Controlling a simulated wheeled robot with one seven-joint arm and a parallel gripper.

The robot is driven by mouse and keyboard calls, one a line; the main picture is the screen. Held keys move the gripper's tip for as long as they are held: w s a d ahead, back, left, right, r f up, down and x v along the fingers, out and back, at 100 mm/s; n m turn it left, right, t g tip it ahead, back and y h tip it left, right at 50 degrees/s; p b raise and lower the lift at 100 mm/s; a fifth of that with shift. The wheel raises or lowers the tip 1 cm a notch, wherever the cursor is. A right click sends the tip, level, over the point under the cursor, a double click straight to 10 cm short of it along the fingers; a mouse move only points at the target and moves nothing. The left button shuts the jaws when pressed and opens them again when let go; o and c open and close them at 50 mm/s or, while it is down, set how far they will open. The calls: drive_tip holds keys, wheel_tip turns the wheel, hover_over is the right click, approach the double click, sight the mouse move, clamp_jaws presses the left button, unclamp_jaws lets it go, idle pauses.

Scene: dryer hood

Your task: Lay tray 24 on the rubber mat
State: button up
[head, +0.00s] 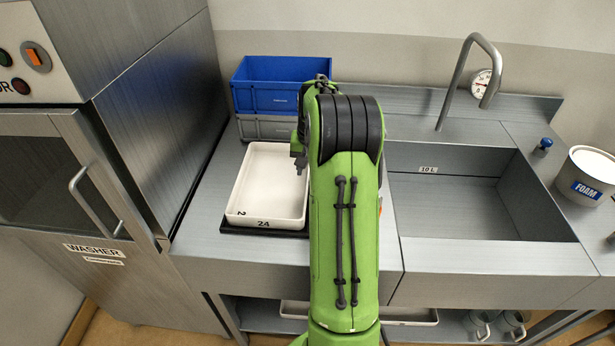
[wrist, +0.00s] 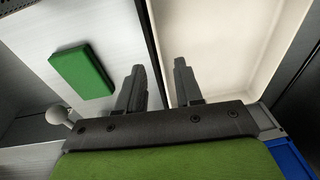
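The tray looks flat and empty. My gripper (head: 299,160) is at the tray's right side, partly hidden by my arm. In the wrist view its two fingers (wrist: 157,88) stand apart. The wall of the tray (wrist: 240,50) runs between them, with one finger over the inside and the other outside. I see no finger pressed on the wall.
A blue crate (head: 282,97) on a grey crate (head: 268,128) stands behind the tray. The washer (head: 160,110) is at left, the sink (head: 475,210) and foam tub (head: 587,176) at right. A green block (wrist: 82,70) lies beside the tray in the wrist view.

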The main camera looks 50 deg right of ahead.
wheel_tip(320, 180, up, 6)
drive_tip(key=s+a+r+n+t, duration=0.1)
drive_tip(key=a+r+n, duration=0.15)
drive_tip(key=a, duration=0.35)
drive_tip(key=s+a+r+n, duration=0.1)
drive_tip(key=a+r, duration=0.3)
drive_tip(key=a, duration=0.2)
drive_tip(key=s+a+r+n+t, duration=0.1)
drive_tip(key=s+a+r, duration=0.15)
drive_tip(key=a, duration=0.35)
drive_tip(key=s+a+f+n+t, duration=0.1)
drive_tip(key=s+a+n, duration=0.5)
drive_tip(key=s+a, duration=0.8)
drive_tip(key=shift+s+f+t+y+p, duration=0.3)
drive_tip(key=shift+s+f+t+p, duration=0.1)
drive_tip(key=shift+t, duration=0.2)
drive_tip(key=shift+d, duration=0.1)
